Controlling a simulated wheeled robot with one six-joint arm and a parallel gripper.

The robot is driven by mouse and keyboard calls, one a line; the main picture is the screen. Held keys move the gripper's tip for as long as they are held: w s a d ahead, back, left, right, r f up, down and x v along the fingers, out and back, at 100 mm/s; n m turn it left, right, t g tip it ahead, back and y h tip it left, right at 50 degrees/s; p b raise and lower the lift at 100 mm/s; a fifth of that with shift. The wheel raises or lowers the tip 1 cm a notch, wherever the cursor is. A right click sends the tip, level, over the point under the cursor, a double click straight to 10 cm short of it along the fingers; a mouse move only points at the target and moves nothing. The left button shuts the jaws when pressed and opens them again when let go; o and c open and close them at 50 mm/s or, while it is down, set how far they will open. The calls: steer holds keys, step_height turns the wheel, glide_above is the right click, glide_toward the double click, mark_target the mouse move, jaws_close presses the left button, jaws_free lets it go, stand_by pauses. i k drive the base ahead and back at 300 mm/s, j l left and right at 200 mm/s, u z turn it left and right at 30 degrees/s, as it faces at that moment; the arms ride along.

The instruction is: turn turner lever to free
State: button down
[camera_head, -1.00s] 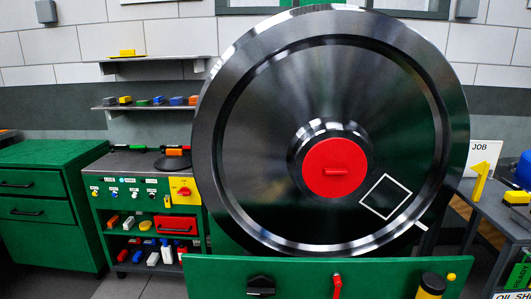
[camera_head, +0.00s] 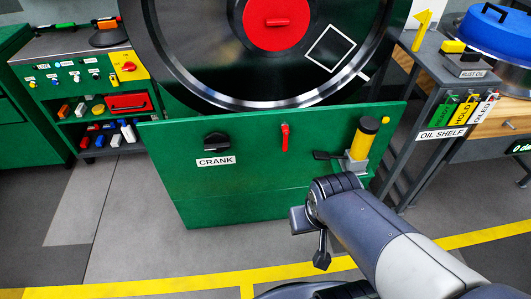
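The big dark wheel (camera_head: 190,70) with a red hub (camera_head: 276,22) stands behind a green front panel (camera_head: 240,180). On the panel a small red lever (camera_head: 285,137) hangs down with no label that I can read. A black knob (camera_head: 216,141) is above a CRANK label. A yellow post (camera_head: 363,138) with a black top stands at the right, with a black handle (camera_head: 328,155) pointing left at its base. I cannot tell which of these is the turner lever. My gripper (camera_head: 321,262) hangs in front of the panel, apart from these controls; its fingers are unclear.
An oil shelf (camera_head: 440,132) with green, yellow and white tags stands at the right. A control bench (camera_head: 75,68) with a yellow switch plate (camera_head: 128,67) stands at the left. Bare grey floor lies before the panel, crossed by a yellow line (camera_head: 180,283).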

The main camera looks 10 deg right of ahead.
mark_target(287, 131)
steer(key=k+z, duration=0.1)
steer(key=z, duration=0.25)
steer(key=k+l+z, duration=0.1)
steer(key=z, duration=0.3)
steer(key=k+z, duration=0.1)
steer(key=z, duration=0.25)
